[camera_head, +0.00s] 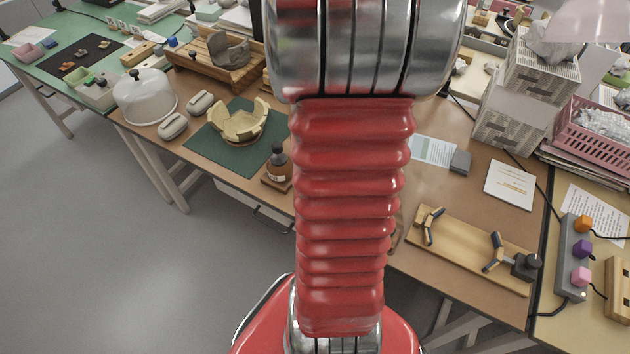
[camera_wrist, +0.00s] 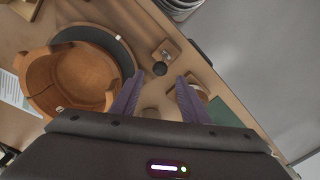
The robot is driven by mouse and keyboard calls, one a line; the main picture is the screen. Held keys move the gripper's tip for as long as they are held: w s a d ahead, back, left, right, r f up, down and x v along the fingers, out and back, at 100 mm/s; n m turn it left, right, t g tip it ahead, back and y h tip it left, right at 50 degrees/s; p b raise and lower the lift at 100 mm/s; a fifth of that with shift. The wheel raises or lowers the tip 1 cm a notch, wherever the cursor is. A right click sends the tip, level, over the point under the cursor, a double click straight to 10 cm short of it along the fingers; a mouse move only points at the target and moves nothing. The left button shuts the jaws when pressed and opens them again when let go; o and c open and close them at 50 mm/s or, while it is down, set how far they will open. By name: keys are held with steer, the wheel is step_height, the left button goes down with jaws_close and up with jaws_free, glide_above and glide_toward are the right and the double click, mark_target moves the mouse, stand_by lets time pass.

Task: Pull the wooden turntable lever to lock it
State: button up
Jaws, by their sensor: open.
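The wooden turntable is in the wrist view at the upper left, with a dark grey curved rim (camera_wrist: 116,48) around an orange-brown clay vessel (camera_wrist: 70,80). To its right, a small wooden block with a metal fitting (camera_wrist: 166,52) and a dark round knob (camera_wrist: 160,68) looks like the lever. My gripper (camera_wrist: 160,78) is open, with its two purple fingers apart. The knob shows between the fingertips in the picture; I cannot tell how far beyond them it lies. In the head view my red arm hides the turntable and the gripper.
A green mat (camera_head: 204,139) with a pale broken bowl (camera_head: 240,122) lies left of my arm, near a brown bottle (camera_head: 278,161). A wooden board (camera_head: 462,246) with dark clamps is at the right. A glass dome (camera_head: 145,97) stands farther left. The table's front edge borders open floor.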

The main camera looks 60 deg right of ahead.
steer(key=shift+w+a+f, duration=0.1)
steer(key=shift+w+f, duration=0.05)
steer(key=shift+f, duration=3.8)
steer(key=shift+c, duration=0.2)
jaws_close()
